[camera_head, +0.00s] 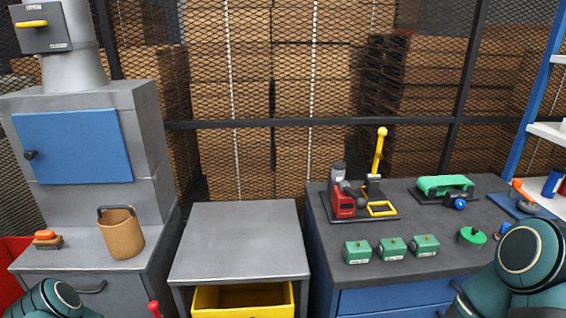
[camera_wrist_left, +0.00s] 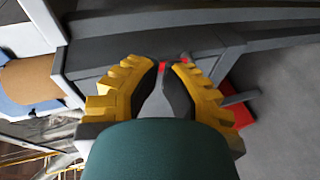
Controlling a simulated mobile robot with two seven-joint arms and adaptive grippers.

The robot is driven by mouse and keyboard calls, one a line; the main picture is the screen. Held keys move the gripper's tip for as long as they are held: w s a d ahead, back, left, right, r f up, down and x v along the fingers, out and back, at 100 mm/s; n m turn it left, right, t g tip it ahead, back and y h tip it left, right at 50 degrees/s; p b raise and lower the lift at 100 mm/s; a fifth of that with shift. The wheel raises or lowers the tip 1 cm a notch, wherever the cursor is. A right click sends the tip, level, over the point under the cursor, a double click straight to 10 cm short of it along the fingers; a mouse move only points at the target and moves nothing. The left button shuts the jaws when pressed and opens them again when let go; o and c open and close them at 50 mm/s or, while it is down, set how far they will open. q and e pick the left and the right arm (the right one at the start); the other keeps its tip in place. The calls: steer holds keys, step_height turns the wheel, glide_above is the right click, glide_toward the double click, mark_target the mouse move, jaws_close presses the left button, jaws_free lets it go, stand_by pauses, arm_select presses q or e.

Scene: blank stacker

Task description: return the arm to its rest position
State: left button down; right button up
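My left gripper (camera_wrist_left: 166,68) shows in the left wrist view. Its two yellow toothed fingers with dark pads stand a little apart, with nothing held between them. Grey surfaces and a bit of red show behind the fingertips. In the head view, a teal part of my left arm (camera_head: 58,299) is at the bottom left, in front of the grey cabinet; its gripper is out of that view. A teal part of my right arm (camera_head: 528,262) is at the lower right, over the front of the blue-fronted workbench (camera_head: 330,268). My right gripper is not seen.
A brown bucket (camera_head: 121,235) stands on the grey cabinet at left and shows in the left wrist view (camera_wrist_left: 28,80). A grey table (camera_head: 240,240) with a yellow bin (camera_head: 243,300) below is clear on top. Several green blocks (camera_head: 392,248) and tools stand on the workbench.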

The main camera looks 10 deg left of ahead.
arm_select(q)
steer(key=d+m+g+h, duration=0.2)
steer(key=d+m+h, duration=0.45)
steer(key=d, duration=0.65)
steer(key=s+d+r+m+g+h, duration=0.2)
steer(key=s+d+m+g, duration=0.2)
steer(key=d, duration=0.5)
steer(key=s+d+r+m+g+h, duration=0.2)
steer(key=s+d+m+g, duration=0.3)
steer(key=s+d+m, duration=0.3)
steer(key=s+m, duration=0.1)
steer(key=s, duration=0.2)
steer(key=shift+s+d+r, duration=0.2)
steer(key=shift+s+d, duration=0.05)
steer(key=shift+d, duration=0.1)
steer(key=shift+a, duration=0.15)
